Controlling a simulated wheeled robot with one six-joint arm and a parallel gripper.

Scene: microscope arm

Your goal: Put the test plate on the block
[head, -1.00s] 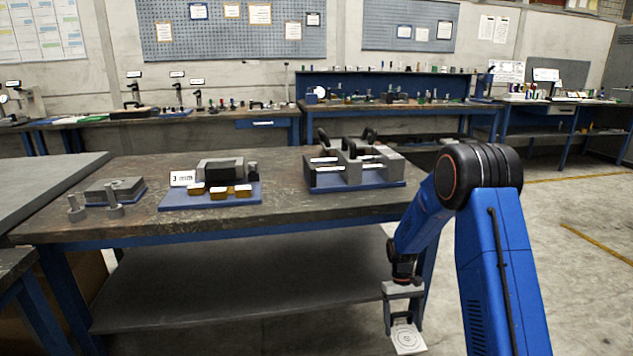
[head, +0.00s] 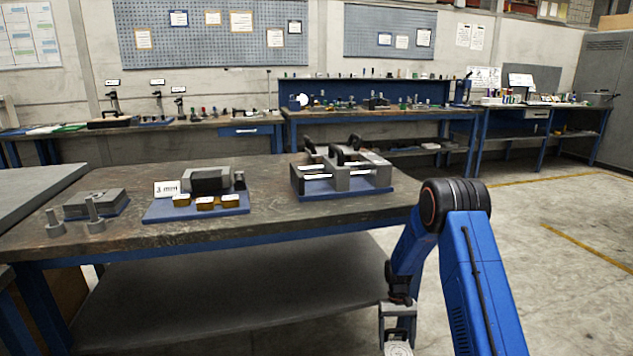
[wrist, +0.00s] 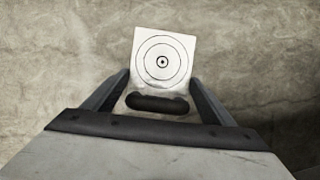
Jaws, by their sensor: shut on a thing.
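The test plate (wrist: 162,60) is a white square with black concentric rings and a centre dot. My gripper (wrist: 160,100) is shut on it, with a finger on each side of a dark rounded bar at the plate's near end. In the head view the plate (head: 398,349) shows only in part at the bottom edge, below my gripper (head: 397,330), low in front of the table. The block cannot be told for certain; a grey block-like fixture (head: 352,180) with black handles and white labels stands on a blue base at the table's right.
The worktable (head: 270,190) has a lower shelf (head: 230,285). On it are a blue tray (head: 160,212) with a "3 mm" card, a dark block and brass pieces, and grey parts (head: 95,205) at left. Bare tabletop lies between tray and fixture.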

